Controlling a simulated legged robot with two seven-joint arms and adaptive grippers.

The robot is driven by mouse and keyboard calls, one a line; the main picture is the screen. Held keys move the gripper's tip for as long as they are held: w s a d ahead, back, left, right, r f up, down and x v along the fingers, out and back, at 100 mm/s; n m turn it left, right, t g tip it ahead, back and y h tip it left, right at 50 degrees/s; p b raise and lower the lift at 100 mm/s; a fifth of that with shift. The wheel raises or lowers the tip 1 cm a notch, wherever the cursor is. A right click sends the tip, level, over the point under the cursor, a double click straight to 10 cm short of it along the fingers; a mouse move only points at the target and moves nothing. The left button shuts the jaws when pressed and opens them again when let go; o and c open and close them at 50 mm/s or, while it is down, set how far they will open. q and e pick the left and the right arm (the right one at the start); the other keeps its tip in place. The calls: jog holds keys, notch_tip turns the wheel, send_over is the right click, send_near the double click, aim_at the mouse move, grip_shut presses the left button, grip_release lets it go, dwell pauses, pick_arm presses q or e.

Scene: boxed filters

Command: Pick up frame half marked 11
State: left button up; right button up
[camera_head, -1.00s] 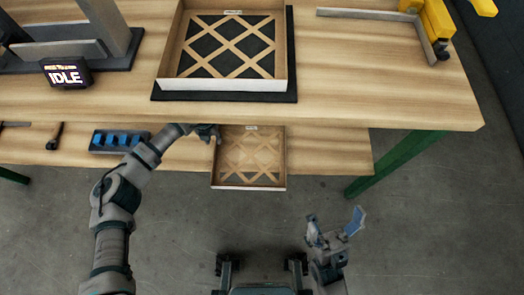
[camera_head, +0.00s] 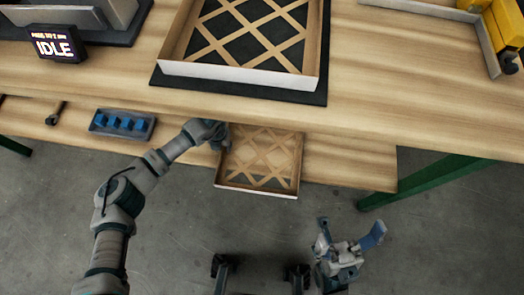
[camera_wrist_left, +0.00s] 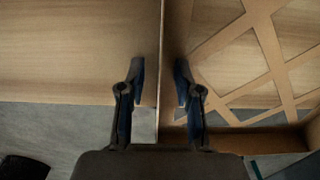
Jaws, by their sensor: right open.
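A shallow cardboard frame half (camera_head: 258,187) with a lattice lies on the lower shelf, its near edge over the shelf's front edge. A second lattice frame half (camera_head: 240,75) sits on a dark mat on the upper worktop. I cannot read a number on either. My left gripper (camera_head: 219,140) is at the left wall of the lower frame half. In the left wrist view its open fingers (camera_wrist_left: 160,85) stand on either side of that thin wall (camera_wrist_left: 160,50), with gaps showing. My right gripper (camera_head: 349,240) is open and empty, low in front of the shelf.
The upper worktop (camera_head: 400,90) overhangs the back of the lower shelf (camera_head: 345,165). A tray with blue parts (camera_head: 122,124) lies left of my left arm. A sign reading IDLE (camera_head: 58,45) and yellow equipment (camera_head: 505,25) stand on the worktop.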

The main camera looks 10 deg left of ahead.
pick_arm(q)
grip_shut()
